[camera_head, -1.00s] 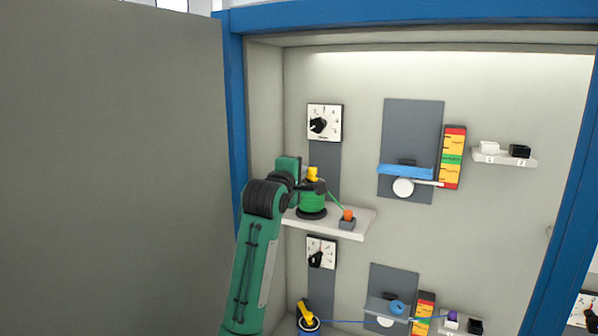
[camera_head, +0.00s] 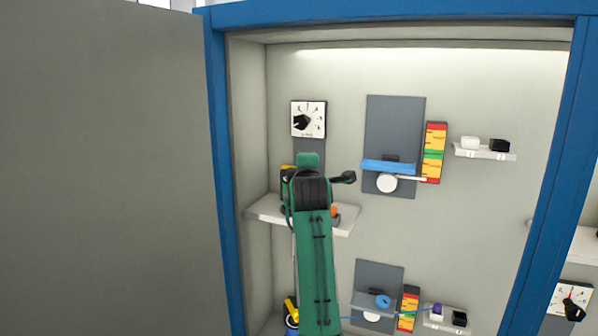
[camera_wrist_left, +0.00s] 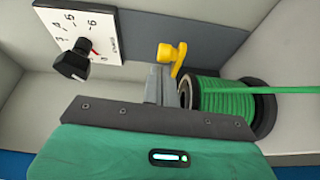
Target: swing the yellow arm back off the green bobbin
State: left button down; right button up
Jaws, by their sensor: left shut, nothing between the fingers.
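The green bobbin (camera_wrist_left: 222,95) is seen close up in the left wrist view, with green cable running off to the right. The yellow arm (camera_wrist_left: 178,62) with its rounded knob is at the bobbin's left end there and reaches past the flange. My left gripper (camera_wrist_left: 164,84) is shut and empty, its fingers close beside the yellow arm; I cannot tell whether they touch. In the head view a bit of yellow (camera_head: 287,172) shows left of my green arm, which hides most of the bobbin and the fingertips. My right gripper is not in view.
The bobbin's white shelf (camera_head: 262,211) carries an orange piece (camera_head: 335,211), partly hidden. A dial (camera_head: 308,118) is above it, also in the wrist view (camera_wrist_left: 78,42). A grey panel with a blue bar (camera_head: 388,166) is to the right. A lower yellow arm (camera_head: 291,309) sits below.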

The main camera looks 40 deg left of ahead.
pick_arm(q)
jog(key=shift+w+d, duration=0.1)
jog(key=shift+w, duration=0.15)
jog(key=shift+r, duration=0.2)
dwell(0.4)
